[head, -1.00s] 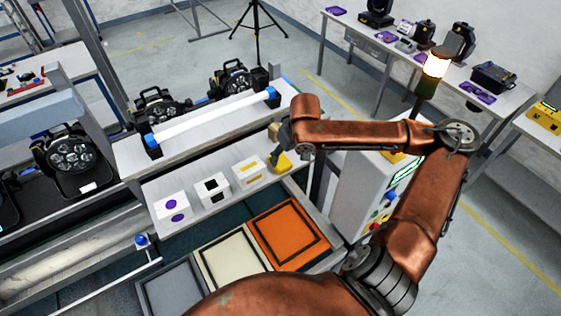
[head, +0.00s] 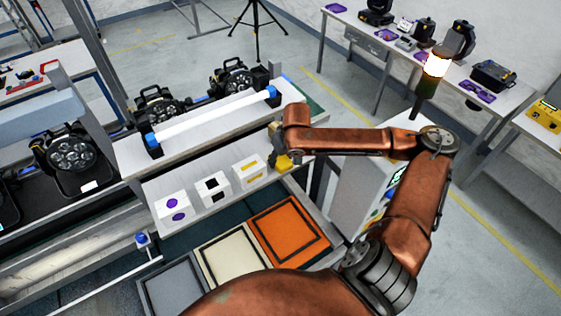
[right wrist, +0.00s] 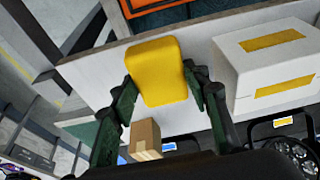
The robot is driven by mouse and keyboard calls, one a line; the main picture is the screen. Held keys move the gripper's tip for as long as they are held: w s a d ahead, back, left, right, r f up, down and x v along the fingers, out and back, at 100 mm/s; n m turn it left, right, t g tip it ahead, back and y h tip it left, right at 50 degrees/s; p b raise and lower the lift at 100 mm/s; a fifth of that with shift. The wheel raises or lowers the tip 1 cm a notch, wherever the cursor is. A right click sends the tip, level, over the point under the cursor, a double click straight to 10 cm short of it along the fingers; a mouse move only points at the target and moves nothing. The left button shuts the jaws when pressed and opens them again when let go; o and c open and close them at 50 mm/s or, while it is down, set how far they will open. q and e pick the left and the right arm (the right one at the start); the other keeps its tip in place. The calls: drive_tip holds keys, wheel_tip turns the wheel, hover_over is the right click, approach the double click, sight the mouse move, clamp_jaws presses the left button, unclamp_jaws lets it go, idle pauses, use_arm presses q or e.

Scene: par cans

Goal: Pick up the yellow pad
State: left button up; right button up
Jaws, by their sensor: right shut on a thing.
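The yellow pad (right wrist: 159,72) is a rounded yellow block between the two dark green fingers of my right gripper (right wrist: 160,92) in the right wrist view. The fingers are shut on its sides. In the head view the pad (head: 284,162) shows at the end of my right arm, by the right end of the pale shelf (head: 225,198). The right gripper (head: 279,150) is partly hidden there. I cannot tell whether the pad touches the shelf. My left gripper is not in view.
A white box with yellow labels (head: 247,173) stands close left of the pad, with two similar white boxes beyond it. Grey, cream and orange trays (head: 290,232) lie in front. A small brown box (right wrist: 145,138) shows near the fingers. A control cabinet (head: 362,195) stands right.

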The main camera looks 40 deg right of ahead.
sight(281, 159)
drive_tip(key=shift+w, duration=0.1)
drive_tip(key=c, duration=0.3)
drive_tip(key=shift+r, duration=0.4)
wheel_tip(281, 159, up, 2)
drive_tip(key=shift+r+b, duration=0.15)
drive_tip(key=shift+b, duration=0.2)
drive_tip(key=s+a+r, duration=0.2)
drive_tip(key=r, duration=0.1)
drive_tip(key=s+r, duration=0.1)
drive_tip(key=r, duration=0.1)
drive_tip(key=shift+a, duration=0.4)
use_arm(q)
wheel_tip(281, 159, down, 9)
drive_tip(key=b, duration=0.8)
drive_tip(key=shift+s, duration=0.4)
use_arm(e)
drive_tip(key=s+a+r, duration=0.4)
drive_tip(key=s+a, duration=0.2)
drive_tip(key=s, duration=0.1)
drive_tip(key=shift+s+a+r, duration=0.2)
drive_tip(key=shift+a+r, duration=0.05)
drive_tip(key=shift+r, duration=0.15)
drive_tip(key=shift+s, duration=0.1)
